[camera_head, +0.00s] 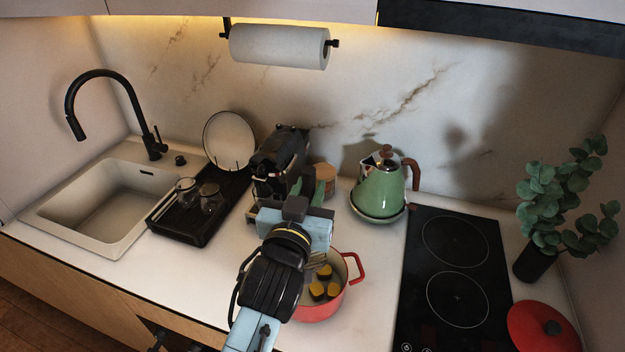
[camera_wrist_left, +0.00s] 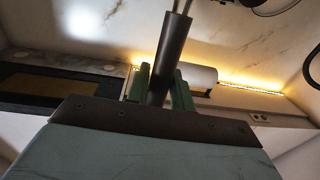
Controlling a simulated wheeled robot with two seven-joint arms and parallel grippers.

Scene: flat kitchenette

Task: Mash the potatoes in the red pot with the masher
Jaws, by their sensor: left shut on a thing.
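The red pot (camera_head: 335,304) stands on the counter left of the cooktop, with its lid off. Several yellow-brown potato pieces (camera_head: 318,290) lie in it. My left gripper (camera_head: 316,190) is above the back left of the pot. In the left wrist view its green fingers (camera_wrist_left: 160,88) are shut on the dark handle of the masher (camera_wrist_left: 170,55). Thin metal rods run up from that handle in that view. The masher's wire head (camera_head: 318,258) shows partly at the pot's rim behind my wrist. I cannot tell whether it touches the potatoes. My right gripper is not in view.
A green kettle (camera_head: 380,190) stands behind the pot, and a dark coffee machine (camera_head: 277,160) stands behind my left arm. The black cooktop (camera_head: 455,260) is bare. The red lid (camera_head: 541,328) lies at the right, near a plant (camera_head: 560,200). A drying tray (camera_head: 190,228) with glasses is left.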

